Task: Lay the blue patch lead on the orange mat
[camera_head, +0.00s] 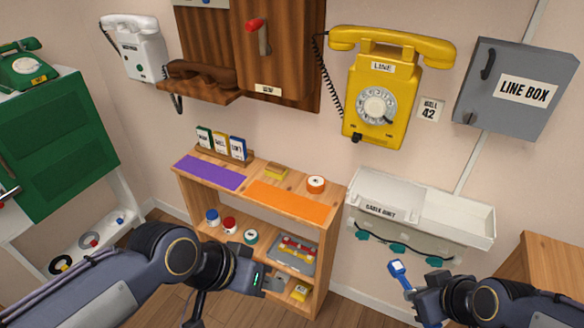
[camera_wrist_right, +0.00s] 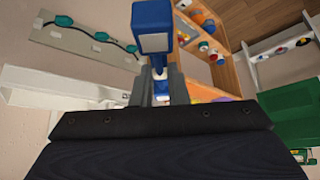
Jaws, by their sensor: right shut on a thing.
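The blue patch lead (camera_head: 397,268) is in my right gripper (camera_head: 412,292), low at the right in the head view. In the right wrist view, my right gripper (camera_wrist_right: 160,88) is shut on the lead, and its blue end block (camera_wrist_right: 152,28) stands out past the fingertips. The orange mat (camera_head: 290,202) lies flat and bare on top of the wooden shelf unit, up and left of the right gripper and apart from it. My left gripper (camera_head: 274,284) is in front of the lower shelves; its finger opening is unclear.
A purple mat (camera_head: 210,172) lies left of the orange one. A white wall tray (camera_head: 455,216) with a cable beneath is right of the shelf. A yellow phone (camera_head: 378,75) hangs above.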

